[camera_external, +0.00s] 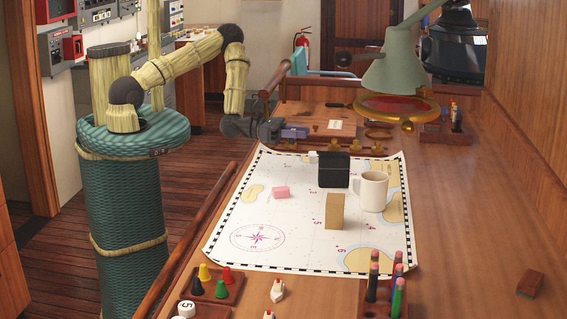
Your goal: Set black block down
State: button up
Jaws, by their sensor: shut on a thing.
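My gripper (264,130) is at the end of my bent arm, beyond the far left corner of the chart. It is shut on a small dark thing, which I take for the black block (272,132). Dark gripper and dark block run together, so their outlines are hard to tell apart. The gripper is at the table's left edge, close to a purple-grey object (295,132). I cannot tell whether the held block touches anything. A larger black box (334,172) stands on the chart (290,232), apart from my gripper.
A green lamp (392,72) overhangs the far side. A wooden rail (207,222) runs along the left edge. The chart's lower left is clear.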

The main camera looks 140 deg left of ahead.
jog(key=shift+n+g+y, duration=0.6)
jog(key=shift+y, duration=0.1)
jog(key=s+a, duration=0.1)
jog(key=s, duration=0.1)
jog(key=s+a, duration=0.1)
jog(key=s, duration=0.1)
jog(key=shift+s+a+r, duration=0.15)
jog(key=shift+a, duration=0.05)
jog(key=shift+f+p, duration=0.5)
jog(key=shift+f, duration=2.4)
jog(key=shift+f+p, duration=0.45)
jog(key=shift+f, duration=1.65)
